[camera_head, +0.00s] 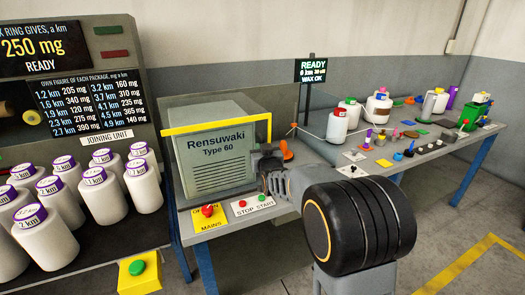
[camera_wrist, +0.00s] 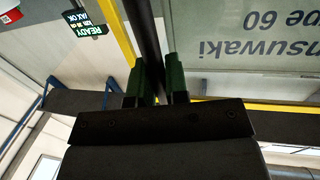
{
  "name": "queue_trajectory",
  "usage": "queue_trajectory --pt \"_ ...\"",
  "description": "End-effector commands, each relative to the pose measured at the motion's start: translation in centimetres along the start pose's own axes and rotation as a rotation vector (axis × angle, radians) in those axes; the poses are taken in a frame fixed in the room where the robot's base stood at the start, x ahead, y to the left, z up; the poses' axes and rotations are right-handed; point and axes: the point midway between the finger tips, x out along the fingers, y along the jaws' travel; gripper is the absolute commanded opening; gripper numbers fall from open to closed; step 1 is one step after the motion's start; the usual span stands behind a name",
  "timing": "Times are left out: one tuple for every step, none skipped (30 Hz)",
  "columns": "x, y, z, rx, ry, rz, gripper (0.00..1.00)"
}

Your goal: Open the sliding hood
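The sliding hood is a clear cover with a yellow frame (camera_head: 215,124) around the grey Rensuwaki Type 60 machine (camera_head: 218,152). In the wrist view its yellow edge (camera_wrist: 285,107) and clear pane (camera_wrist: 250,82) show, with the machine's lettering upside down behind. My gripper (camera_head: 266,152) is at the hood's right front edge. In the wrist view a dark upright bar (camera_wrist: 149,40) runs between my two green-black fingers (camera_wrist: 156,88) and fills the narrow gap between them. The bar looks like the hood's handle; the contact itself is partly hidden.
A red mains knob (camera_head: 208,210) and a stop-start plate (camera_head: 252,204) sit at the bench's front. A sign (camera_head: 311,70) reads READY. Bottles and small tools crowd the bench to the right.

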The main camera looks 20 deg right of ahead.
Motion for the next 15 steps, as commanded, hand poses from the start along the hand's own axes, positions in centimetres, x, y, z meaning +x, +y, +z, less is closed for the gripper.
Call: queue_trajectory --pt "0.01 -0.09 -0.1 0.0 0.001 -0.002 0.17" --pt "0.01 -0.09 -0.09 0.0 0.001 -0.002 0.2" --pt "0.01 -0.09 -0.09 0.0 0.001 -0.002 0.24" --pt "0.01 -0.08 -0.09 0.0 0.001 -0.002 0.27" --pt "0.01 -0.07 -0.08 0.0 0.001 -0.002 0.3" --pt "0.01 -0.05 -0.08 0.0 0.001 -0.001 0.34" --pt "0.01 -0.04 -0.07 0.0 0.001 -0.001 0.37" --pt "0.01 -0.02 -0.07 0.0 0.001 -0.001 0.39" --pt "0.01 -0.01 -0.06 0.0 0.001 -0.001 0.39" --pt "0.01 0.0 -0.06 0.0 0.001 -0.001 0.39" --pt "0.01 0.0 -0.05 0.0 0.001 -0.001 0.39" --pt "0.01 0.01 -0.05 0.0 0.001 0.0 0.39" --pt "0.01 0.01 -0.04 0.0 0.001 0.0 0.39" --pt "-0.01 0.02 -0.04 0.0 0.001 0.0 0.39" --pt "-0.08 0.02 -0.05 0.0 0.001 0.0 0.39"
